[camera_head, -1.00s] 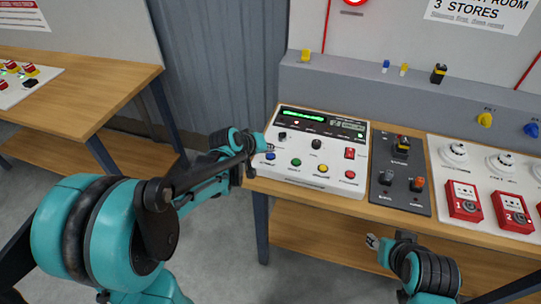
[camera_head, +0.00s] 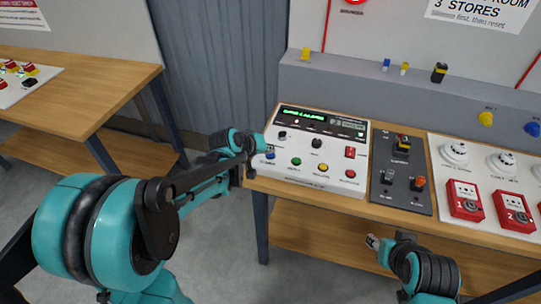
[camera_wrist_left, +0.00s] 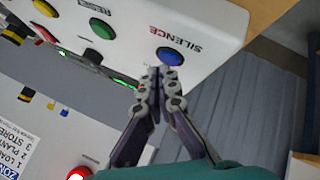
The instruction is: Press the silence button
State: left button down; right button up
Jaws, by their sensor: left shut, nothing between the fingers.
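The silence button is a blue round button (camera_wrist_left: 170,56) with the label SILENCE beside it in the left wrist view. In the head view the blue button (camera_head: 270,155) sits at the front left of the white control panel (camera_head: 330,185). My left gripper (camera_head: 263,149) is at the panel's left edge by this button. In the left wrist view its shut, empty fingertips (camera_wrist_left: 160,72) are right beside the button; I cannot tell whether they touch it. My right gripper (camera_head: 373,242) is low in front of the table, away from the panel, too small to read.
Green (camera_head: 296,161), yellow (camera_head: 323,168) and red (camera_head: 349,174) buttons continue the panel's front row. A dark switch box (camera_head: 402,205) stands to its right, then red call points (camera_head: 464,200). Another wooden table (camera_head: 90,90) is at the left, with open floor between.

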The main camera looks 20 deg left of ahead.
aim_at(269, 156)
pick_arm(q)
jog(key=shift+f+b, duration=0.3)
jog(key=shift+f, duration=0.15)
dwell(0.7)
jog(key=shift+r, duration=0.1)
jog(key=shift+r+p, duration=0.75)
jog(key=shift+r, duration=0.05)
notch_tip(269, 156, up, 5)
jog(key=p, duration=0.4)
dwell(0.4)
dwell(0.5)
